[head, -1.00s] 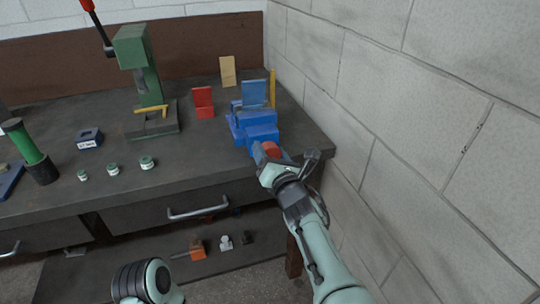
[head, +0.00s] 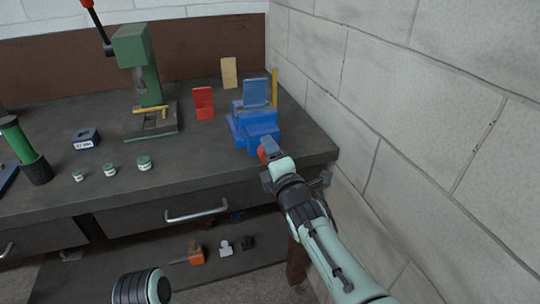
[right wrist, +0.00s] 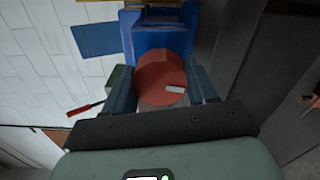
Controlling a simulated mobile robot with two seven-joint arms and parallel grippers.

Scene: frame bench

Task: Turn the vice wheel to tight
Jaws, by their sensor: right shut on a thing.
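The blue vice (head: 257,132) stands on the right end of the bench, near the wall. Its red round wheel (right wrist: 158,76) faces my right wrist camera and has a short white mark low on its right side. In the head view only a small red part of the wheel (head: 262,154) shows beside my gripper. My right gripper (head: 268,150) is at the front of the vice, its fingers on either side of the wheel, shut on it (right wrist: 162,88). The fingers hide part of the rim. My left gripper is out of view.
A green press (head: 146,80) stands left of the vice, with a red block (head: 203,103) between them. Small jars (head: 110,170) stand near the bench's front edge. The block wall (head: 410,110) is close on the right. A drawer handle (head: 197,214) sticks out below.

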